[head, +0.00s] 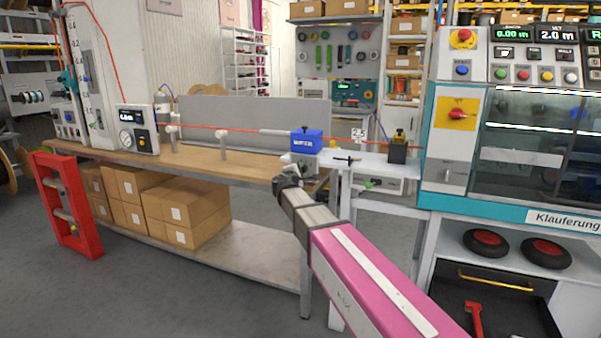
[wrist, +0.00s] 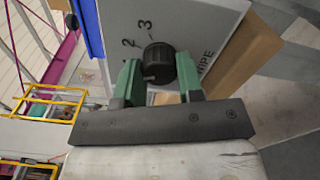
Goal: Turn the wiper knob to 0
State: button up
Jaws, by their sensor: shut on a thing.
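The wiper knob (wrist: 158,62) is a black ribbed knob on a light grey panel (wrist: 205,22) in the wrist view. The digits 2 and 3 and part of the word "WIPE" are printed around it. My gripper (wrist: 159,78) has green fingers on either side of the knob, shut on it. The lower part of the scale is hidden behind the gripper, so the 0 does not show. In the head view, the blue wiper box (head: 306,141) sits at the right end of the wooden bench, and my arm reaches to its front. The knob is hidden there.
An orange cable (head: 225,130) runs above the wooden bench (head: 200,160) to the wiper. A small white table (head: 385,170) with a black device (head: 398,150) stands to the right, beside the teal machine (head: 455,185).

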jog(key=shift+n, duration=3.9)
jog(key=o, duration=0.9)
jog(key=shift+s, duration=0.1)
jog(key=v, duration=1)
jog(key=shift+s+a, duration=0.1)
jog(key=shift+s, duration=0.25)
